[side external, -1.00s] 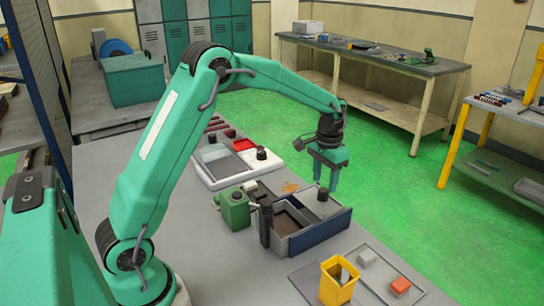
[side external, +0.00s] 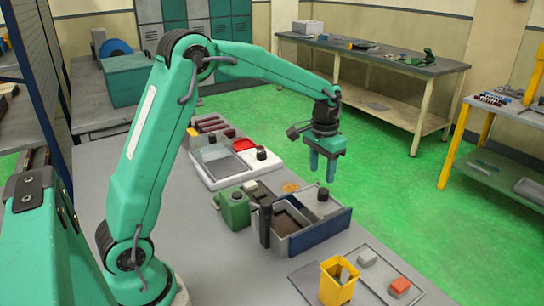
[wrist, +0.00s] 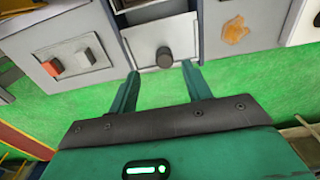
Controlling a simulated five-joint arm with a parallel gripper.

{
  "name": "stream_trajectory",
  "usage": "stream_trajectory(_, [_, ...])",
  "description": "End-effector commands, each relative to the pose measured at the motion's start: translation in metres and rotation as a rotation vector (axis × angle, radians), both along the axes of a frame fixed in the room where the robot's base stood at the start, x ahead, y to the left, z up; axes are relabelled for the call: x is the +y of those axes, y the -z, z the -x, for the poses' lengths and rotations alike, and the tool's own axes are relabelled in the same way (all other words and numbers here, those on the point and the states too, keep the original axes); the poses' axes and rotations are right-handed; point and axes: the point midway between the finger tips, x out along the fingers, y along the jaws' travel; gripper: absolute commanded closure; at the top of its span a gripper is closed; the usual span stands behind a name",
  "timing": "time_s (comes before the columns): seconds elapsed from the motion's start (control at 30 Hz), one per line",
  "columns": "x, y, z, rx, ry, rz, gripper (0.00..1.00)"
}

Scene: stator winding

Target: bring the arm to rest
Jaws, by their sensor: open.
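My gripper (side external: 323,167) hangs in the air with its fingers pointing down, above and behind the blue-fronted open box (side external: 322,232) on the bench. In the wrist view my gripper (wrist: 158,82) shows two green fingers spread apart with nothing between them. My green arm (side external: 150,150) rises from its base and reaches over the bench to the right. Beyond the fingertips the wrist view shows a dark round knob (wrist: 165,57) on a pale surface.
A green machine (side external: 234,207) stands left of the box. A white tray unit (side external: 225,162) lies behind it. A yellow bin (side external: 338,282) and a grey tray with a red block (side external: 400,286) are at the front.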

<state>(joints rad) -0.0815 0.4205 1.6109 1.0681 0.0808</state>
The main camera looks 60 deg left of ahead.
Motion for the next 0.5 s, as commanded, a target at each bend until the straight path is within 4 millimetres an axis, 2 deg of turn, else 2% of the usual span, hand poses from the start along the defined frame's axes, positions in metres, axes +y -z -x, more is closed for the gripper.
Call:
stream_trajectory(0.2, [-0.008, -0.036, 0.032, -0.061, 0.001, -0.004, 0.51])
stream_trajectory(0.5, [-0.018, -0.074, 0.082, -0.147, 0.001, -0.007, 0.51])
